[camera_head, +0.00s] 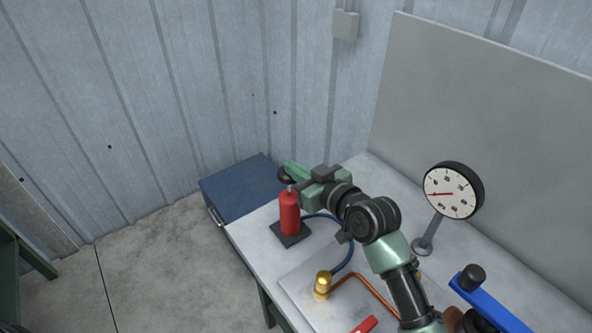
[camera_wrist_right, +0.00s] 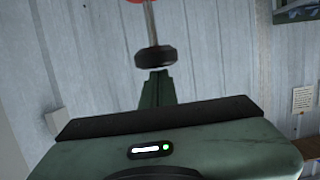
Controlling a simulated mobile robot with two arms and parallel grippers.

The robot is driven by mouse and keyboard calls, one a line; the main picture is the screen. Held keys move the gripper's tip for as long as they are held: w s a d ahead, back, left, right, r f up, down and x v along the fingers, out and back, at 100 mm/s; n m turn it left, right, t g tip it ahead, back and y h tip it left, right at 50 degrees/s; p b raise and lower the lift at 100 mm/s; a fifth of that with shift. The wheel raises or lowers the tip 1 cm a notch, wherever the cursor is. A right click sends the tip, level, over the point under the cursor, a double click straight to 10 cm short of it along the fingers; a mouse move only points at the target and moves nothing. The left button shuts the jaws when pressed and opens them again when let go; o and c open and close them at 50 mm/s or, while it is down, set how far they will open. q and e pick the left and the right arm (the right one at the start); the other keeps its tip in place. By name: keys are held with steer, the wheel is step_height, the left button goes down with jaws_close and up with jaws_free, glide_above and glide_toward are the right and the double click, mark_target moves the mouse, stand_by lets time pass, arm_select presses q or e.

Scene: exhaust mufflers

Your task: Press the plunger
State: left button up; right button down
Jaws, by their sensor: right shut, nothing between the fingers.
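The plunger is a red cylinder (camera_head: 290,215) on a dark square base, with a silver rod and a black knob (camera_head: 283,177) at its top. My right gripper (camera_head: 290,169) is shut and empty, with its green fingers at the knob. In the right wrist view the plunger appears upside down, with the black knob (camera_wrist_right: 155,57) on its silver rod. The shut fingertips (camera_wrist_right: 157,73) are right at the knob there; I cannot tell whether they touch. My left gripper is not in view.
A round gauge (camera_head: 453,191) stands on the table (camera_head: 262,246). A blue hose (camera_head: 346,258), a brass fitting (camera_head: 323,283) and a copper pipe (camera_head: 375,290) lie nearer. A blue cabinet (camera_head: 240,187) is behind. A grey panel (camera_head: 480,100) lines the table's back.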

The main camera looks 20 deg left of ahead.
steer(key=shift+f, duration=0.1)
step_height(320, 180, down, 6)
steer(key=b, duration=0.3)
steer(key=shift+b, duration=0.4)
steer(key=b+v, duration=0.1)
steer(key=v, duration=0.7)
steer(key=shift+r, duration=0.4)
steer(key=shift+w, duration=0.1)
